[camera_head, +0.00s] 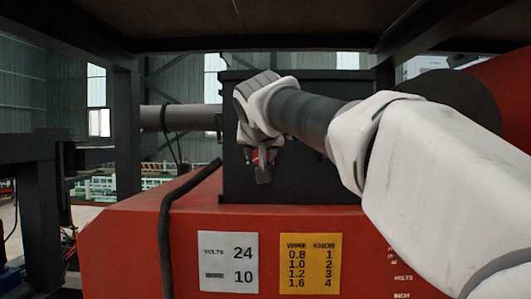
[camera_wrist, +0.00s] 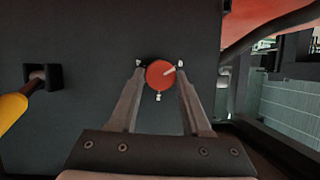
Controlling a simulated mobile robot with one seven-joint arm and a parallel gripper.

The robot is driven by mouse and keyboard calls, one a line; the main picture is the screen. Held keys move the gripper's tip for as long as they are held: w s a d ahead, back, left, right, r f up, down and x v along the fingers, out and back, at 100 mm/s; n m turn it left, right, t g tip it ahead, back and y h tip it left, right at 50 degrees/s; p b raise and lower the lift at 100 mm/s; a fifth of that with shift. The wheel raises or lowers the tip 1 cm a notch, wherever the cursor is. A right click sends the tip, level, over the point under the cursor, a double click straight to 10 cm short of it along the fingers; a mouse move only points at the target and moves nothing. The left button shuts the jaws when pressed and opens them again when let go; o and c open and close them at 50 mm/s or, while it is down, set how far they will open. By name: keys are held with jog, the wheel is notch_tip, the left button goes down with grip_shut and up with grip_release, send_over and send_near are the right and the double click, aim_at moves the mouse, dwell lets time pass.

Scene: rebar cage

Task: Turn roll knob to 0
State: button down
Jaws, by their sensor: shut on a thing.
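The roll knob (camera_wrist: 160,75) is a round red knob with a white pointer mark on the dark panel. My arm hides part of the box there.
A yellow handle (camera_wrist: 12,110) on a rod sticks out from a socket at the left in the wrist view. A black cable (camera_head: 168,225) runs over the red housing (camera_head: 130,245). A white card (camera_head: 229,262) and a yellow card (camera_head: 310,263) are on its front.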

dwell(0.3)
jog(key=shift+c, duration=1.8)
grip_release()
jog(key=shift+s+r, duration=0.1)
